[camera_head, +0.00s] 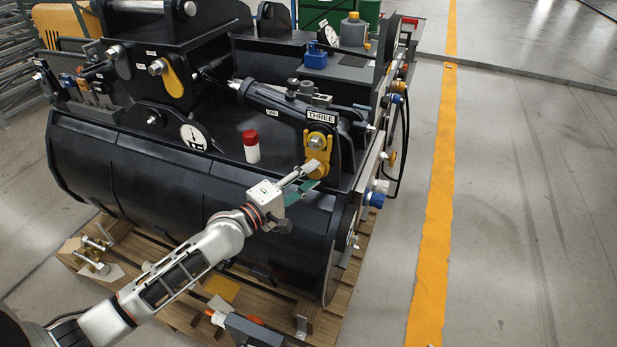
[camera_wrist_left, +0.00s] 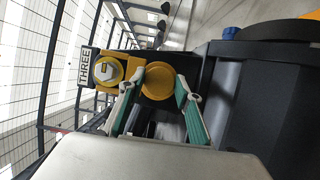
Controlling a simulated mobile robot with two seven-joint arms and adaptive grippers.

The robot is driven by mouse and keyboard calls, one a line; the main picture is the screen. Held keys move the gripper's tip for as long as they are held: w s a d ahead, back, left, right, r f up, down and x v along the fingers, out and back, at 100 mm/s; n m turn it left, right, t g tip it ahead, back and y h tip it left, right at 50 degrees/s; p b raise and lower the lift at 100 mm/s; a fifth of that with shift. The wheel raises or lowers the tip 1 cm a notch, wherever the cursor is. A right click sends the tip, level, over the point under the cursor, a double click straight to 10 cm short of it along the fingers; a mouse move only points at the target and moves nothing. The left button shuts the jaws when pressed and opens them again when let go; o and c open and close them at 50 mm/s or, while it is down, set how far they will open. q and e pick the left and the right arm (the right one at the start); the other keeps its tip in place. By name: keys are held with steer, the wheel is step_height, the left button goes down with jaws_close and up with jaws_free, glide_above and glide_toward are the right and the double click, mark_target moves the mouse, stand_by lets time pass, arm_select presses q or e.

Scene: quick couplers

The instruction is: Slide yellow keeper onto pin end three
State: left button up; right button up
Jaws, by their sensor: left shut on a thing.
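The yellow keeper (camera_head: 318,153) is at the pin end beside the THREE label (camera_head: 321,117). My left gripper (camera_head: 306,176) is shut on its lower part, coming from below left. In the left wrist view, the keeper's round yellow part (camera_wrist_left: 160,82) sits between the green-padded fingers of my left gripper (camera_wrist_left: 158,108). The silver pin end (camera_wrist_left: 106,71) shows inside the yellow plate part beside the THREE label (camera_wrist_left: 85,67). How far the keeper is seated on the pin cannot be told.
The black bucket (camera_head: 150,165) stands on a wooden pallet (camera_head: 345,300). A red-capped white bottle (camera_head: 251,146) stands left of the keeper. Blue-capped couplers (camera_head: 375,199) and a black hose (camera_head: 404,140) are on the right side. Floor is free right of the yellow line (camera_head: 437,200).

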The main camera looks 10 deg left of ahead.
arm_select(q)
steer(key=shift+r, duration=0.1)
steer(key=o, duration=1)
steer(key=v, duration=1.2)
steer(key=s+f+m+g+y, duration=0.2)
steer(key=s+f+m+y, duration=0.1)
steer(key=s+f+m, duration=0.4)
steer(key=s+a+f+m+g+y, duration=0.1)
steer(key=s+f+m+y, duration=0.3)
steer(key=s+f+m, duration=0.4)
steer(key=s+f+g, duration=0.1)
steer(key=s+f, duration=0.4)
steer(key=f, duration=0.5)
steer(key=shift+s+a+m+y, duration=0.2)
steer(key=shift+m+y, duration=0.1)
